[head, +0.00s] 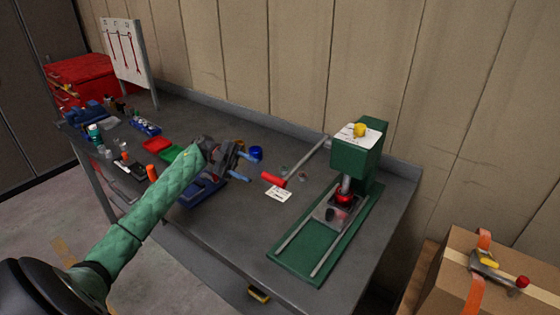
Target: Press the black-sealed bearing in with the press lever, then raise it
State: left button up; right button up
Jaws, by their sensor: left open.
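The green press (371,158) stands at the right end of the bench. Its grey lever (308,157) slants down to the left and ends in a red grip (273,180). Under the ram (346,186) sits a red part (344,198) on the press's sliding plate. A small dark round piece (329,214) lies on that plate in front of it; I cannot tell which piece is the black-sealed bearing. My left gripper (247,170) is open and empty, just left of the red grip and apart from it. My right gripper is out of view.
A white card (279,194) lies by the grip. A blue cup (256,153) stands behind my left gripper. Green and red trays (159,145), tools and a red toolbox (85,75) fill the left side. A cardboard box (500,270) stands at the lower right.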

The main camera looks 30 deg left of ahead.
aim_at(267, 177)
pick_arm(q)
jog(key=shift+n, duration=0.9)
jog(key=d+p, duration=0.1)
jog(key=d, duration=0.1)
jog(key=d+p, duration=0.1)
jog(key=d, duration=0.1)
jog(key=d+p, duration=0.1)
jog(key=d, duration=0.1)
jog(key=shift+s+r+p, duration=0.3)
jog(key=shift+s+r, duration=0.05)
jog(key=shift+r, duration=0.05)
jog(key=shift+s+d+f+p, duration=0.1)
jog(key=shift+d+p, duration=0.2)
jog(key=shift+d, duration=0.6)
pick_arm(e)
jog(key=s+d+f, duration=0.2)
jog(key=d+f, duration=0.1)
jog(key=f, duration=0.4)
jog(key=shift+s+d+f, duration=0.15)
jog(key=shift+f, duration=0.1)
pick_arm(q)
grip_shut()
